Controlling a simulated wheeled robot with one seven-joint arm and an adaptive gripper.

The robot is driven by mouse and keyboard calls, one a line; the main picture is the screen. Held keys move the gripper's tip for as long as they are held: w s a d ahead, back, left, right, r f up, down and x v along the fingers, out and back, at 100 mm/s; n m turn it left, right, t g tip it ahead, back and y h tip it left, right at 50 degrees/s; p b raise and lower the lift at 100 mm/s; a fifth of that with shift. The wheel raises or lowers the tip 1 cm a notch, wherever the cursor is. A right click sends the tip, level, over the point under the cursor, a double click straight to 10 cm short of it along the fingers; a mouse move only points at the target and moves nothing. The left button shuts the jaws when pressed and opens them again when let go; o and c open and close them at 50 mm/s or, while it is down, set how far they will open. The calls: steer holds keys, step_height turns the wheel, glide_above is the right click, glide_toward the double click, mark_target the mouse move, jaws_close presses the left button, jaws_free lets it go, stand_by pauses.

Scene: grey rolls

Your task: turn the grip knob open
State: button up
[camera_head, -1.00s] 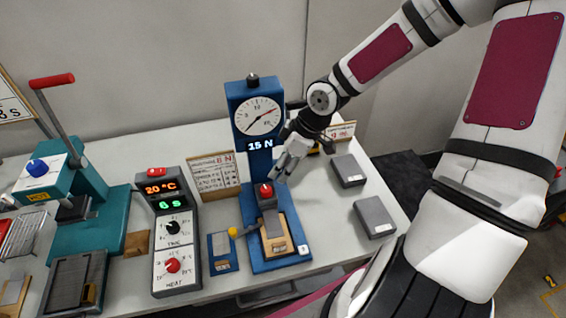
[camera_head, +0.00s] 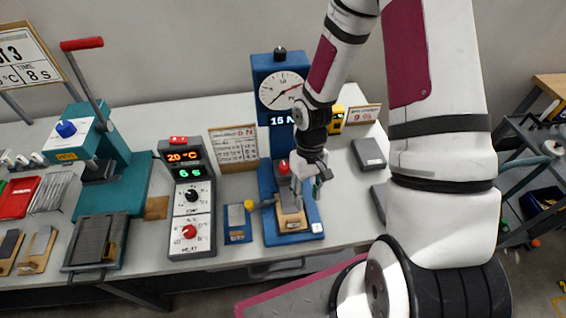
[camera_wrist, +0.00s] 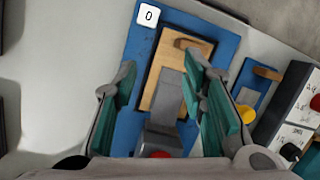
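The blue tester stand (camera_head: 262,196) has a round dial (camera_head: 283,90) and a readout partly hidden by my arm. A red knob (camera_head: 284,167) sits on its clamp. A yellow knob (camera_head: 249,205) sticks out at its left side; it also shows in the wrist view (camera_wrist: 247,113). I cannot tell which is the grip knob. A wooden board (camera_wrist: 158,92) with a grey strip (camera_wrist: 172,90) lies on the stand's base. My gripper (camera_head: 310,198) is over the base, right of the yellow knob. In the wrist view, its teal-padded fingers (camera_wrist: 160,65) are apart, with board and strip visible between them.
A small blue block (camera_head: 237,224) and a controller box (camera_head: 190,215) stand left of the tester. A teal press (camera_head: 125,175) is farther left. Grey blocks (camera_head: 369,153) lie to the right. A sign (camera_head: 233,148) stands behind.

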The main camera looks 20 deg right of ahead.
steer(key=shift+s+f+m+h, duration=0.3)
steer(key=shift+s+m, duration=0.05)
steer(key=shift+m, duration=0.15)
steer(key=shift+s+d+f+m+g+h, duration=0.15)
steer(key=shift+d+m+g+h, duration=0.1)
steer(key=shift+m, duration=0.25)
steer(key=shift+s+d+m+g+h, duration=0.15)
steer(key=shift+m+g, duration=0.1)
steer(key=shift+m, duration=0.25)
steer(key=shift+d+m+h, duration=0.2)
steer(key=shift+m+h, duration=0.3)
steer(key=shift+m, duration=0.4)
steer(key=m+h, duration=0.1)
steer(key=m, duration=0.1)
steer(key=m+t+h, duration=0.2)
steer(key=m+t, duration=0.3)
steer(key=m, duration=0.5)
glide_toward(284, 165)
steer(key=x, duration=0.8)
steer(key=shift+d+f, duration=0.15)
steer(key=shift+f, duration=0.15)
steer(key=c, duration=0.9)
